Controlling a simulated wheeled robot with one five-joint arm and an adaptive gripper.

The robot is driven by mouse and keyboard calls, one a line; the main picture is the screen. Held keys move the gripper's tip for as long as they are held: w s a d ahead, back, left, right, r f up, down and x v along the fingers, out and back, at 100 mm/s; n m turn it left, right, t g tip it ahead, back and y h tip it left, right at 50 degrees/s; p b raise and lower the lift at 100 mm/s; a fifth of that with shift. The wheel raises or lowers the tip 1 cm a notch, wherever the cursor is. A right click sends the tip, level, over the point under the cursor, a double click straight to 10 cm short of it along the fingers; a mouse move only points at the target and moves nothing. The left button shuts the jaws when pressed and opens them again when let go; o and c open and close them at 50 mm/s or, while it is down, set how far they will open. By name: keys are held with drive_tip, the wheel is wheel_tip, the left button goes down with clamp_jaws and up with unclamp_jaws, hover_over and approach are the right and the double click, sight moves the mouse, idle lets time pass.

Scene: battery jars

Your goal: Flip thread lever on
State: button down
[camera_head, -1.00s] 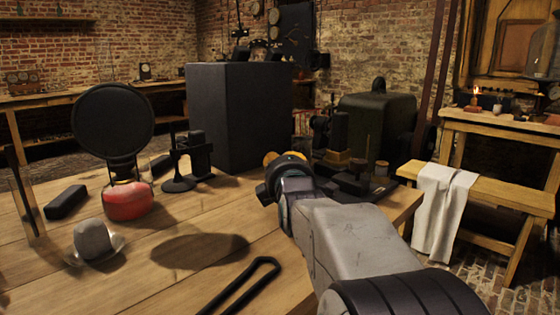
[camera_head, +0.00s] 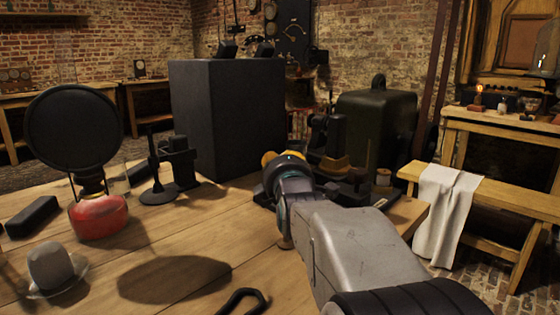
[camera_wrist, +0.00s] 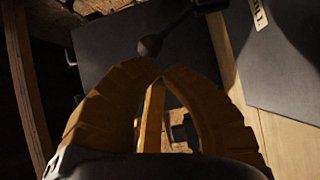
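A dark lever with a round ball knob (camera_wrist: 150,46) shows at the top of the wrist view; its rod runs up to the right. I take it for the thread lever, but no label on it can be read. My gripper (camera_wrist: 162,70) has two ribbed yellow fingers whose tips nearly meet just below the knob. It looks shut, with nothing seen between the tips. Whether it touches the knob cannot be told. In the head view my gripper (camera_head: 279,157) is over the right part of the table, and my arm hides much of what lies beyond it.
A tall dark box (camera_head: 228,118) stands behind my gripper, with a dark green cased machine (camera_head: 376,125) to the right. A red-based lamp-like object (camera_head: 98,217) and a grey domed object (camera_head: 50,266) stand left. A bench with white cloth (camera_head: 445,215) is at right.

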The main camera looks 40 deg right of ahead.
drive_tip(key=shift+r+p, duration=0.2)
drive_tip(key=shift+p, duration=0.15)
drive_tip(key=shift+w+d+r+m+g+p, duration=0.1)
drive_tip(key=shift+d+r+m+g+p, duration=0.15)
drive_tip(key=shift+d+m+g+p, duration=0.35)
